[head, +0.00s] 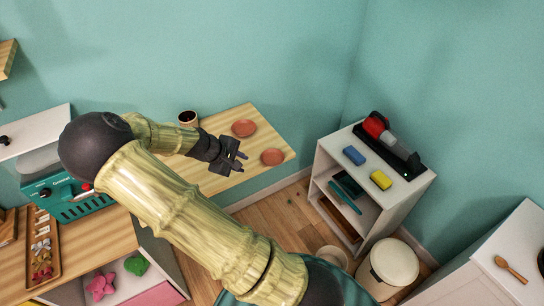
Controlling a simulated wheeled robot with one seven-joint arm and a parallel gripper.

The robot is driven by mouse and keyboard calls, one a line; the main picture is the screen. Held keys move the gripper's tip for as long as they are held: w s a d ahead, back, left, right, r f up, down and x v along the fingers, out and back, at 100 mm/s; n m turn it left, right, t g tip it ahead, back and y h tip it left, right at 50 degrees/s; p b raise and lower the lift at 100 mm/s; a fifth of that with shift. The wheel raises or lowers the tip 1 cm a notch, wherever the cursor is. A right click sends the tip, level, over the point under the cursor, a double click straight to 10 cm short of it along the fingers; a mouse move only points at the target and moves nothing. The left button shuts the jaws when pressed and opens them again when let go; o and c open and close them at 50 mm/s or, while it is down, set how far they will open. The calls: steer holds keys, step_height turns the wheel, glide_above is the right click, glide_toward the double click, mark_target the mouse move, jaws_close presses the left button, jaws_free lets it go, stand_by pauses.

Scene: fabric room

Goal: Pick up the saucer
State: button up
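Two round terracotta-coloured dishes that look like saucers lie on the light wooden wall shelf. One saucer (243,128) is toward the back of the shelf, and the other saucer (272,157) is nearer its right end. My gripper (240,162) is over the shelf, between the two saucers and a little to their left. Its dark fingers are spread apart with nothing visible between them. It appears apart from both saucers, though its height above the shelf is hard to tell.
A dark-filled cup (188,118) stands at the shelf's (225,120) back left. A white cabinet (385,192) at right carries blue and yellow blocks and a red-and-clear device. A teal machine (68,195) and tray are at left. A white bin (393,262) stands on the floor.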

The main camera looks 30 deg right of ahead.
steer(key=shift+w+d+r+n+t+h, duration=0.15)
steer(key=shift+w+r+n+h, duration=0.15)
steer(key=shift+w, duration=0.25)
steer(key=shift+w+d+r+n+t+h, duration=0.1)
steer(key=shift+w+r+n+t+h, duration=0.15)
steer(key=shift+w, duration=0.25)
steer(key=p, duration=0.4)
glide_toward(269, 166)
steer(key=w+d+f, duration=0.1)
steer(key=d, duration=0.1)
steer(key=shift+f, duration=0.3)
steer(key=shift+d, duration=0.1)
steer(key=shift+s+p+x, duration=0.15)
steer(key=shift+p+x, duration=0.65)
steer(key=shift+x, duration=0.5)
steer(key=shift+s+p+x, duration=0.15)
steer(key=shift+p+x, duration=0.6)
steer(key=shift+x, duration=0.5)
steer(key=shift+f, duration=0.15)
